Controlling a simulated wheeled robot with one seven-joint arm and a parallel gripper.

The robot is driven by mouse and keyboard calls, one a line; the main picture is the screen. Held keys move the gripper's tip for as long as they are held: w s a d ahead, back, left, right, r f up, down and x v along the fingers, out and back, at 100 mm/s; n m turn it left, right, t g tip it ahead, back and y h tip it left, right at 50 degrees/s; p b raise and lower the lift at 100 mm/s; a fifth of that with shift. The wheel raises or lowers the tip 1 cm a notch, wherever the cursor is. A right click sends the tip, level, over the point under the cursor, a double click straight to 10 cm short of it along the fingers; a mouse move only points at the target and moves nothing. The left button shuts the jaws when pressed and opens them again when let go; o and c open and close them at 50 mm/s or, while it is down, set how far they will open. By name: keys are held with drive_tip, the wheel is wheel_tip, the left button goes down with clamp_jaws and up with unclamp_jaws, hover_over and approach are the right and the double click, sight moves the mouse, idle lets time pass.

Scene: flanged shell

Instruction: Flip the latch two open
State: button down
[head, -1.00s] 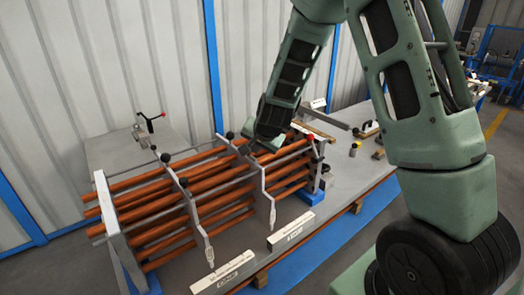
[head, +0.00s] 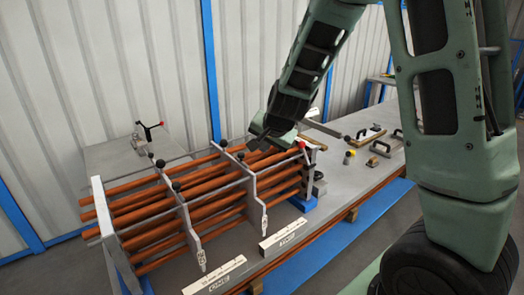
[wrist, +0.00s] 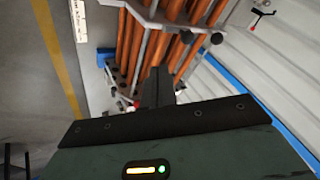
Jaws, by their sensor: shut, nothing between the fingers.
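The tube bundle with orange-brown tubes (head: 150,212) lies along the bench, crossed by grey upright plates. A left plate (head: 190,232) and a right plate (head: 256,205) stand over white label strips. Black-knobbed levers show at the plate tops, one knob (head: 223,144) just left of my gripper (head: 262,141). A red knob (head: 301,146) stands at the bundle's right end. I cannot tell which lever is latch two. My gripper is shut and empty, above the bundle's back right part; in the wrist view its dark fingers (wrist: 158,88) overlap the tubes, apparently without gripping anything.
White label strips (head: 283,236) lie along the front edge of the bench (head: 350,180), their lettering hard to read. A red-tipped black handle (head: 150,129) stands at the back left. Handles and small parts lie at the right. A corrugated wall (head: 100,70) closes the back.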

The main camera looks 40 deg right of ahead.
drive_tip(key=shift+v, duration=1.05)
